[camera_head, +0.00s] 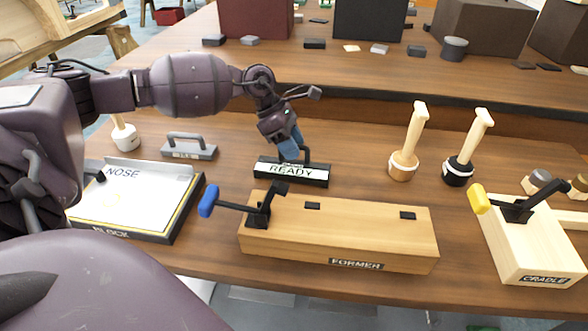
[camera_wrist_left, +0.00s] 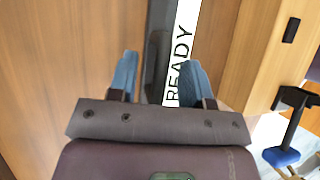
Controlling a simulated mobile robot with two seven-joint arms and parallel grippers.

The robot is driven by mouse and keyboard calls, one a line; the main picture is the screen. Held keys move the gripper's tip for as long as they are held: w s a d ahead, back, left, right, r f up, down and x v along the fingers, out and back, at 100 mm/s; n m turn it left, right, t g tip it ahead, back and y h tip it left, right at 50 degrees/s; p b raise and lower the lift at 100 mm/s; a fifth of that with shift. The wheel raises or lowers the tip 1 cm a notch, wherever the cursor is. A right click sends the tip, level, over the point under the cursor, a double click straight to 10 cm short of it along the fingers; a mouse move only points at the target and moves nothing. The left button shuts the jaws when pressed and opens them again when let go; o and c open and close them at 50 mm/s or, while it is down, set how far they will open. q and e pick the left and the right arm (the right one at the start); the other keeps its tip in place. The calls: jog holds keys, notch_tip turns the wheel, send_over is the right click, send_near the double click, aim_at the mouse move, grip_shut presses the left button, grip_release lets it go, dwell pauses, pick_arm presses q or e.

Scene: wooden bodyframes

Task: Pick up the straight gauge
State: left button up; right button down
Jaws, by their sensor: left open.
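No label in view reads as straight gauge, so I cannot tell for sure which piece it is. A black block labelled READY (camera_head: 290,173) with a dark upright handle lies on the near table. A grey handled piece (camera_head: 188,148) with a small unclear label stands to its left. My left gripper (camera_head: 290,145) is open, pointing down at the READY block. In the left wrist view the blue fingers (camera_wrist_left: 158,80) stand apart with the block's dark handle (camera_wrist_left: 154,65) between them, and the READY label (camera_wrist_left: 181,60) is partly behind the right finger. My right gripper is not in view.
The wooden FORMER block (camera_head: 340,235) with a blue-handled clamp lies close in front. The NOSE tray (camera_head: 135,200) is at left, the CRADLE block (camera_head: 525,245) at right. Two upright mallet-like tools (camera_head: 404,160) (camera_head: 460,165) stand right of READY. A raised back shelf (camera_head: 390,75) holds boxes.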

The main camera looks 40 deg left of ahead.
pick_arm(q)
jog(key=shift+d+f, duration=0.2)
jog(key=shift+f, duration=0.1)
grip_shut()
jog(key=shift+r, duration=0.1)
